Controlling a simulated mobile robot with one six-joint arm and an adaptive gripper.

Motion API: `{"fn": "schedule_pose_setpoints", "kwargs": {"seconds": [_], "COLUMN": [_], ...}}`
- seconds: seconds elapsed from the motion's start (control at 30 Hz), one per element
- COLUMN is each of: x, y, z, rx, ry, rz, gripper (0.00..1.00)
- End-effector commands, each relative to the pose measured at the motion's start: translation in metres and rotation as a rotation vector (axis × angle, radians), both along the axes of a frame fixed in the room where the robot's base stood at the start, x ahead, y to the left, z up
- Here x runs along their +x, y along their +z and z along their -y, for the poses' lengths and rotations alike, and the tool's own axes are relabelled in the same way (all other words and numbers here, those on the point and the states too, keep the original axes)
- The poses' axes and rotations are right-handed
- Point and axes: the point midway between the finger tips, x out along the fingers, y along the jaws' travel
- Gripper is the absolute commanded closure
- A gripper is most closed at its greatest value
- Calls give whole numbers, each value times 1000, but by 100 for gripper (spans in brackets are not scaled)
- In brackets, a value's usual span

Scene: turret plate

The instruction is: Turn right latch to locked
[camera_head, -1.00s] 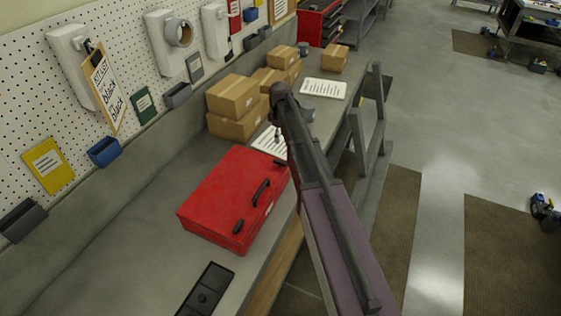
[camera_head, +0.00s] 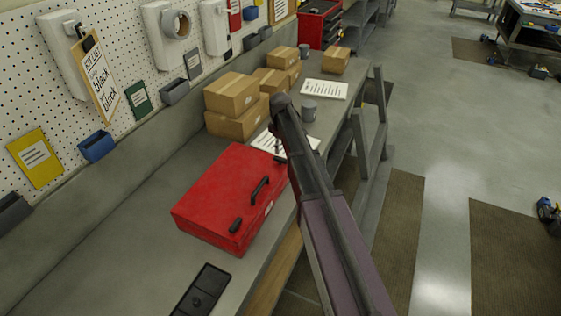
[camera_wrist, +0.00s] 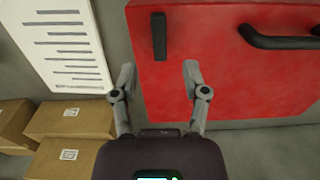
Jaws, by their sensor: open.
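The red case (camera_head: 225,190) lies on the grey workbench, with a black handle (camera_head: 260,190) and a black latch (camera_head: 235,226) at its near end. The far-end latch, beside the paper, is mostly hidden behind my arm in the head view. In the wrist view this right latch (camera_wrist: 159,36) is a black bar, upright in the picture and crosswise to the handle (camera_wrist: 275,41). My gripper (camera_wrist: 158,72) is open and empty. Its fingertips sit to either side of the latch's line, just below its lower end in the picture. I cannot tell their height above the red surface.
A printed sheet (camera_wrist: 62,45) and cardboard boxes (camera_wrist: 75,118) lie beside the case in the wrist view. More boxes (camera_head: 232,94) and a grey mug (camera_head: 309,110) stand farther along the bench. A black tray (camera_head: 203,290) lies at the near end.

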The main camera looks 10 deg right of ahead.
Motion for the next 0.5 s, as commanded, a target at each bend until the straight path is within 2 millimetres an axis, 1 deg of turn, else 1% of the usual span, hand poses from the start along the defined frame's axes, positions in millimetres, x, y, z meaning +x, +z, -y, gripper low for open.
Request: {"fn": "schedule_pose_setpoints", "kwargs": {"seconds": [0.03, 0.5], "x": [0, 0], "y": [-8, -43], "z": [0, 0], "rx": [0, 0], "ry": [0, 0], "rz": [0, 0], "gripper": [41, 41]}}
